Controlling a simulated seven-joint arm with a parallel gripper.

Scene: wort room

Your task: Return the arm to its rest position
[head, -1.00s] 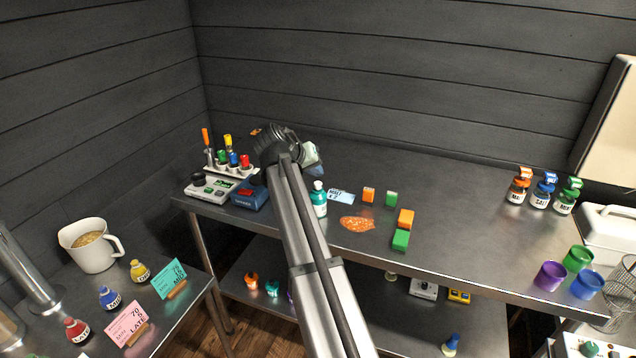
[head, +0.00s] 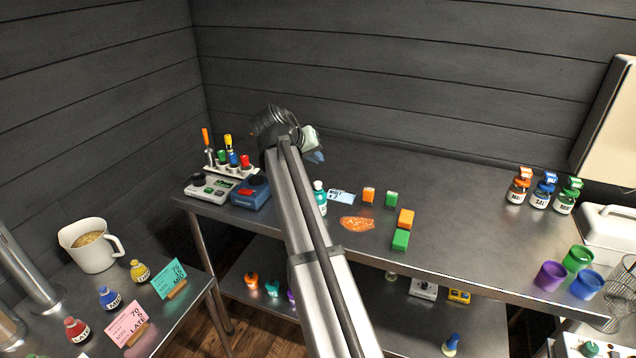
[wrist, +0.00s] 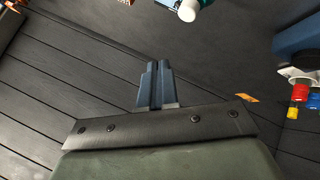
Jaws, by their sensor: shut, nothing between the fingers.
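My gripper (wrist: 157,84) shows in the wrist view with its two blue-grey fingers pressed together and nothing between them. In the head view my arm reaches up from the bottom centre over the steel bench (head: 470,235). Its end is near the back wall, and the gripper (head: 316,157) is partly hidden behind the wrist there. It is above the bench and apart from the things on it.
An orange patch (head: 357,224), orange and green blocks (head: 400,239), labelled bottles (head: 543,190) and coloured cups (head: 550,276) are to the right. The bench's middle right is clear.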

